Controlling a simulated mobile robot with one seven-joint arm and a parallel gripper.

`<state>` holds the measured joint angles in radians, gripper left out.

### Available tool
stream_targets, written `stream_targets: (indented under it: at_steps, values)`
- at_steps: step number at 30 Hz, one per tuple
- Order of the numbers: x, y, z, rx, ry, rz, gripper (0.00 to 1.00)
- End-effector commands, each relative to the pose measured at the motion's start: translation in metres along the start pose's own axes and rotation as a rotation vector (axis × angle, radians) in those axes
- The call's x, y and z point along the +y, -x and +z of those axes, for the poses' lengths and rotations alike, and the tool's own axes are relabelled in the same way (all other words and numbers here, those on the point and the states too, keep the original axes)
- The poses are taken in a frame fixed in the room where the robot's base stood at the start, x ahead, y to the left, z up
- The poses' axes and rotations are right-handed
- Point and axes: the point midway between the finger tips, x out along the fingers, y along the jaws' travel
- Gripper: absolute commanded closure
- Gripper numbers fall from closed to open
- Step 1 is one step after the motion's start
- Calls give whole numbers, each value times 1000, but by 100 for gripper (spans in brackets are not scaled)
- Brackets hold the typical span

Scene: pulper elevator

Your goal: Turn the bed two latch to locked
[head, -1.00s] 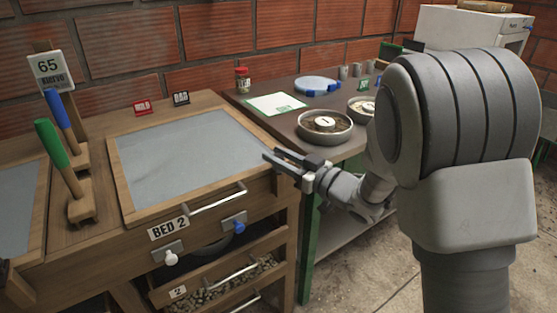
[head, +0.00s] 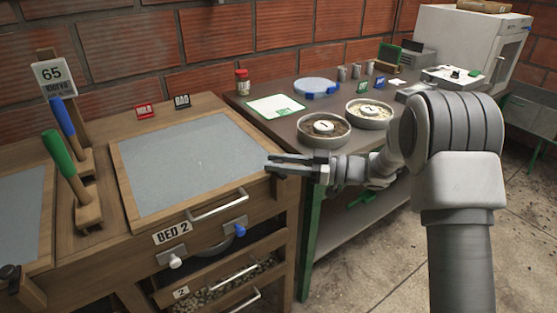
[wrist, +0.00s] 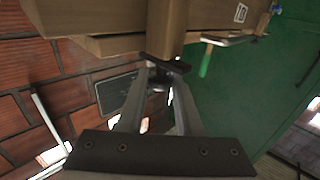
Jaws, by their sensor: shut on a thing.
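The bed two front carries a BED 2 label (head: 173,233). The exact contact is hard to see.
A metal bar handle (head: 217,207) sticks out from the bed front. Below it is a drawer of pebbles (head: 215,285) with its own handle. Green (head: 62,152) and blue (head: 62,118) levers stand at the left. A dark side table (head: 300,110) with bowls adjoins on the right.

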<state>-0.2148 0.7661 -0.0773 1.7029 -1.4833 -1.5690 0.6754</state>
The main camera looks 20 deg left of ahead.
Motion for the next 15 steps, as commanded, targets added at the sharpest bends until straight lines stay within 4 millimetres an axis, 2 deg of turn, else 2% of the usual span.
stream_targets:
  at_steps: [11, 12, 15]
  values:
    - [0, -1, -1, 2, 1, -5, 100]
    - [0, -2, -1, 2, 1, -5, 62]
    - [0, -1, 0, 2, 1, -5, 44]
